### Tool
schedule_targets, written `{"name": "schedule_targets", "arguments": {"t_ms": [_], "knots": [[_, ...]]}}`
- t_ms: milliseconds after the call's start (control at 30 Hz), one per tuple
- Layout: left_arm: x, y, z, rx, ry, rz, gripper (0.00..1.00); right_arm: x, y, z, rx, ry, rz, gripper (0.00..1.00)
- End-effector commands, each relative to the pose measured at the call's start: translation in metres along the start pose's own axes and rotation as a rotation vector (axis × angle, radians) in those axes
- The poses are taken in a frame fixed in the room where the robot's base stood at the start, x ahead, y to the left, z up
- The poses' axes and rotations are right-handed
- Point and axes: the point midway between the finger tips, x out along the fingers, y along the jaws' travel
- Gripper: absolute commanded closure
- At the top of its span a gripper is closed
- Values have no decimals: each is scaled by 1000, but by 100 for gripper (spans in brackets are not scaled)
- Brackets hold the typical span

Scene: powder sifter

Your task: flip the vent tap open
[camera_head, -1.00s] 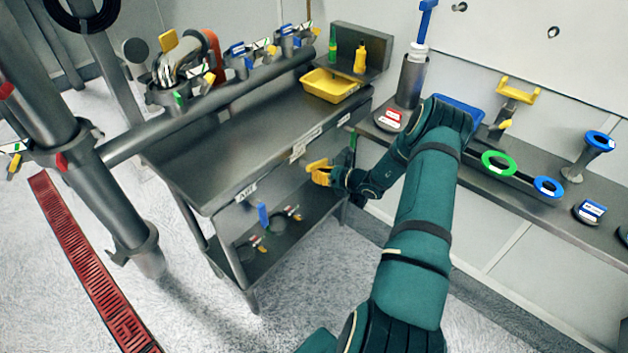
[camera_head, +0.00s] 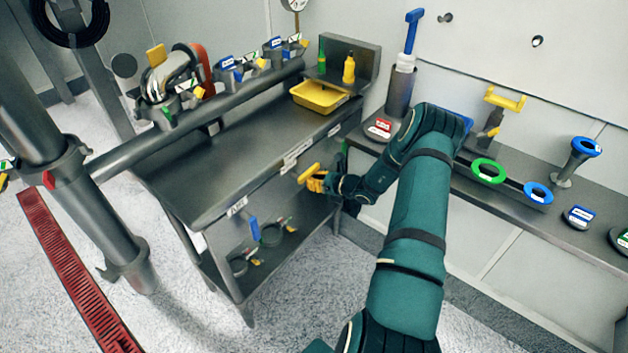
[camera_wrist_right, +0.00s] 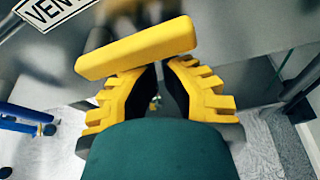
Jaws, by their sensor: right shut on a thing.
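The yellow bar handle of the vent tap (camera_wrist_right: 137,47) lies across my right fingertips in the right wrist view, slightly tilted, its right end higher. Part of a white VENT label (camera_wrist_right: 45,12) shows at the upper left. My right gripper (camera_wrist_right: 157,70) has its yellow ribbed fingers brought together at the handle, shut on it. In the head view my right gripper (camera_head: 318,183) is at the bench's front right, below the top, with the yellow handle (camera_head: 308,173) at its tips. The tap's body is blurred and mostly hidden. My left gripper is out of view.
The steel bench (camera_head: 225,165) has a yellow tray (camera_head: 320,97) on top and a lower shelf with blue-handled parts. A large pipe (camera_head: 190,125) runs along its left. A wall shelf (camera_head: 480,190) with coloured rings stands right. A red floor grate (camera_head: 70,275) lies left.

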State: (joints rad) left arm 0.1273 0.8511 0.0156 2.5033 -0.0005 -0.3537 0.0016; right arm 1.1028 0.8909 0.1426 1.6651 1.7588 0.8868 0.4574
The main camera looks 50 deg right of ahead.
Motion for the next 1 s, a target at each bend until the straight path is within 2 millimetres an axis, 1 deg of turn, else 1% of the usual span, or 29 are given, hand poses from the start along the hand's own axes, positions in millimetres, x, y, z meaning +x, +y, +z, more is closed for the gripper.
{"name": "schedule_targets", "arguments": {"t_ms": [33, 233, 333, 467, 633, 700, 800, 900, 1000], "knots": [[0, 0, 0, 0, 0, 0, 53, 0, -2, 7, -4, -13, -2, 100], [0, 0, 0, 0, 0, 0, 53, 0, -2, 7, -4, -15, -2, 100], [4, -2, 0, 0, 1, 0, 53, 2, -3, 3, -4, -15, -1, 100], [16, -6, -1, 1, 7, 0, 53, 7, -7, -14, -4, -10, 2, 100], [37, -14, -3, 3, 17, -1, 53, 16, -13, -44, -2, -1, 8, 100], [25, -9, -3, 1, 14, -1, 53, -7, -11, -35, -2, 2, 4, 100], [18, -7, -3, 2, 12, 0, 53, -30, -9, -34, -1, 2, 5, 100], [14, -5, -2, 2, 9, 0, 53, -50, -7, -35, -2, 3, 5, 100], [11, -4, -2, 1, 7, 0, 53, -66, -6, -36, -1, 2, 6, 100]]}}
